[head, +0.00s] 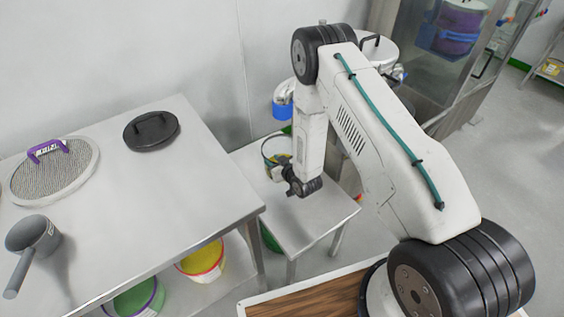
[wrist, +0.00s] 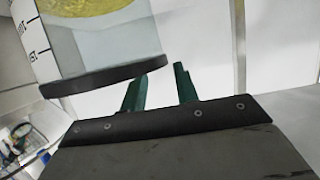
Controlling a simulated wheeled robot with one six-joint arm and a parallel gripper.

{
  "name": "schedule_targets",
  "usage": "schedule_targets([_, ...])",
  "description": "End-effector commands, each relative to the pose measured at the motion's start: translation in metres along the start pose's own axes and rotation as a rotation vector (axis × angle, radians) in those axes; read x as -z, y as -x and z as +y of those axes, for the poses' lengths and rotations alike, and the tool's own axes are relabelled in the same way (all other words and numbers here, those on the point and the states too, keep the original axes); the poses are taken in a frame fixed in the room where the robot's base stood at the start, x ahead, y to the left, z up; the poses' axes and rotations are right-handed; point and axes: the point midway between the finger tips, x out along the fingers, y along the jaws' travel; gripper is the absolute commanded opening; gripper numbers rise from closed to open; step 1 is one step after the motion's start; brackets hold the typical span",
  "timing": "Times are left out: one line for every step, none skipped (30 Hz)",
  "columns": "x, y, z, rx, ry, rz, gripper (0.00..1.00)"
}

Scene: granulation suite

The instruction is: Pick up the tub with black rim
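The tub with black rim (head: 270,148) stands on a small steel table, partly hidden behind my arm in the head view. In the wrist view its clear wall, black rim (wrist: 105,78) and yellow contents fill the upper left, with black scale marks at the far left. My gripper (head: 301,189) is beside the tub. In the wrist view the two green fingers (wrist: 160,84) are apart with nothing held between them. The rim's end passes behind the left finger; whether they touch I cannot tell.
A larger steel table (head: 110,210) at left holds a round sieve (head: 50,180), a black lid (head: 152,131) and a grey scoop (head: 33,235). Tubs with red rim (head: 203,262) and purple rim (head: 140,299) sit below. The small table's front (head: 305,222) is clear.

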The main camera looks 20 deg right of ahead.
Motion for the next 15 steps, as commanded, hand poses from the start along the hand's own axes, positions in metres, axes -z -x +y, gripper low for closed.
schedule_targets([-0.001, -0.009, -0.002, 0.002, 0.002, 0.001, 0.30])
schedule_targets([-0.001, -0.014, -0.002, 0.002, 0.002, 0.001, 0.30])
schedule_targets([-0.001, -0.019, -0.002, 0.002, 0.002, 0.000, 0.30])
schedule_targets([-0.001, -0.023, -0.002, 0.002, 0.002, 0.000, 0.30])
schedule_targets([-0.001, -0.025, -0.002, 0.002, 0.002, -0.001, 0.30])
schedule_targets([-0.001, -0.029, -0.002, 0.002, 0.002, -0.001, 0.30])
schedule_targets([0.000, -0.030, -0.002, 0.002, 0.002, -0.001, 0.30])
schedule_targets([0.000, -0.031, -0.003, 0.002, 0.002, -0.001, 0.30])
schedule_targets([0.000, -0.032, -0.003, 0.003, 0.002, -0.001, 0.30])
schedule_targets([0.000, -0.032, -0.004, 0.003, 0.002, -0.001, 0.30])
schedule_targets([0.000, -0.032, -0.004, 0.003, 0.002, -0.001, 0.30])
schedule_targets([0.000, -0.032, -0.004, 0.003, 0.002, -0.001, 0.30])
schedule_targets([0.000, -0.032, -0.004, 0.003, 0.002, -0.001, 0.30])
schedule_targets([0.000, -0.032, -0.004, 0.003, 0.002, -0.001, 0.30])
schedule_targets([0.000, -0.032, -0.004, 0.003, 0.002, -0.001, 0.22])
